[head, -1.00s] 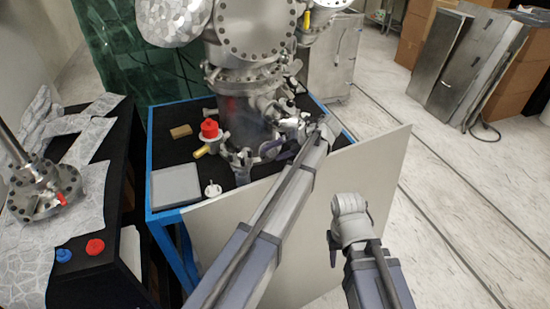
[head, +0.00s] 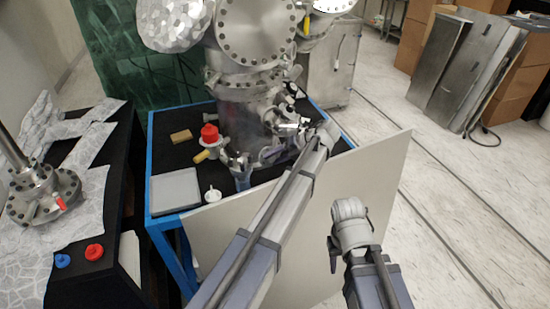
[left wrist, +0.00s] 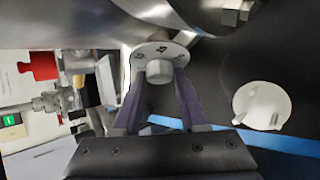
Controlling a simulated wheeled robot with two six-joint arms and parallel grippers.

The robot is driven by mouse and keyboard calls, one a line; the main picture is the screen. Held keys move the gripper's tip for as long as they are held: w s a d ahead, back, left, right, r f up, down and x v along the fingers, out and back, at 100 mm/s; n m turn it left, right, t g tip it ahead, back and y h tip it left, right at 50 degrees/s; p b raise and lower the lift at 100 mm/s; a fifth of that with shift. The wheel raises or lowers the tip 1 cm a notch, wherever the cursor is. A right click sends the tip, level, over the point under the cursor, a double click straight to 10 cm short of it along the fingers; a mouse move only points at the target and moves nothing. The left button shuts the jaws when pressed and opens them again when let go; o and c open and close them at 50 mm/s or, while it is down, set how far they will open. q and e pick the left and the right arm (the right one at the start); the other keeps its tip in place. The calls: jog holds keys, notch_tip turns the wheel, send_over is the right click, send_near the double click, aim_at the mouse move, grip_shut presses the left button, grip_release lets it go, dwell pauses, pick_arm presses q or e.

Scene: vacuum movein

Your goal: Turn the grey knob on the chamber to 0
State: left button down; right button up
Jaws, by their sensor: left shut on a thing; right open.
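The grey knob (left wrist: 160,70) sits on a round pale dial plate (left wrist: 160,50) with dark markings on the chamber's side. My left gripper (left wrist: 160,78) is shut on the knob, one purple finger on each side of it. The numbers on the dial are too small to read. In the head view the metal chamber (head: 250,95) stands on the table, and my left gripper is hard to make out among its lower fittings.
The blue-edged black table (head: 168,155) holds a red-capped valve (head: 210,133), a grey flat box (head: 175,190) and a small white part (head: 212,194). A pale panel (head: 375,170) leans at its front. A black bench (head: 110,270) stands left.

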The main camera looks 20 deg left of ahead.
pick_arm(q)
jog(key=shift+s+r+p, duration=0.1)
jog(key=shift+r+p, duration=0.1)
jog(key=shift+p, duration=0.2)
jog(key=shift+s+a+r+n+t+h+p, duration=0.1)
jog(key=shift+n+t+h+p, duration=0.05)
jog(key=shift+n+h+p, duration=0.4)
jog(key=shift+s+a+r+n+t+h+p, duration=0.1)
jog(key=shift+n+t+h+p, duration=0.05)
jog(key=shift+n+h+p, duration=0.4)
jog(key=shift+n+t+p, duration=0.3)
jog(key=shift+w+f+n+h, duration=0.15)
jog(key=shift+f+n+h, duration=0.15)
jog(key=shift+n+h, duration=0.25)
jog(key=shift+c, duration=2.2)
grip_release()
jog(key=shift+t, duration=0.3)
